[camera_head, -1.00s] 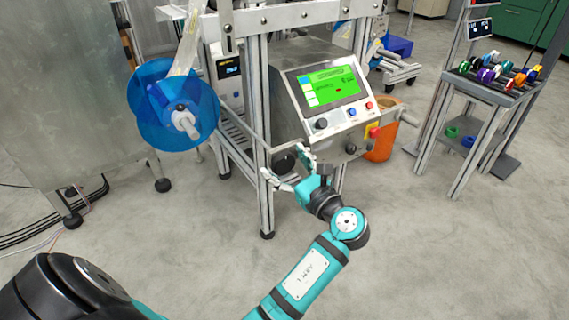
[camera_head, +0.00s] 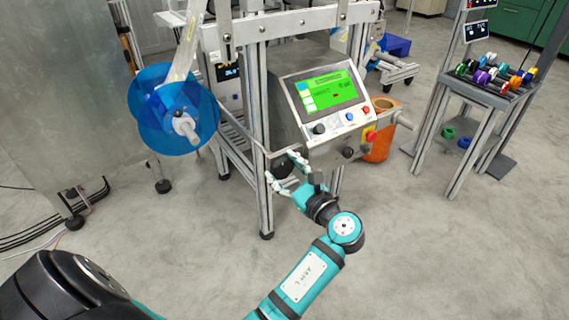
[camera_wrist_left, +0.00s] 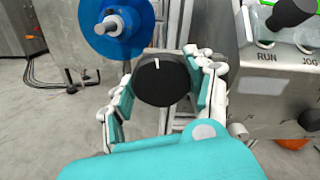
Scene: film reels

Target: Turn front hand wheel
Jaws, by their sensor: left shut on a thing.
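The front hand wheel (camera_wrist_left: 162,80) is a round black knob with a white mark near its top, seen face-on in the left wrist view. In the head view the hand wheel (camera_head: 281,167) shows as a dark disc on the machine frame, partly covered by the fingers. My left gripper (camera_head: 281,172) is shut on it, with one finger on each side of the rim. Both fingers also show in the left wrist view (camera_wrist_left: 160,92), at the left and right of the knob. My right gripper is not in view.
A control panel (camera_head: 331,98) with a green screen sits above and right of the wheel. A blue film reel (camera_head: 150,105) is at the left. An orange bucket (camera_head: 380,140) and a rack of coloured spools (camera_head: 490,75) stand right. The front floor is clear.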

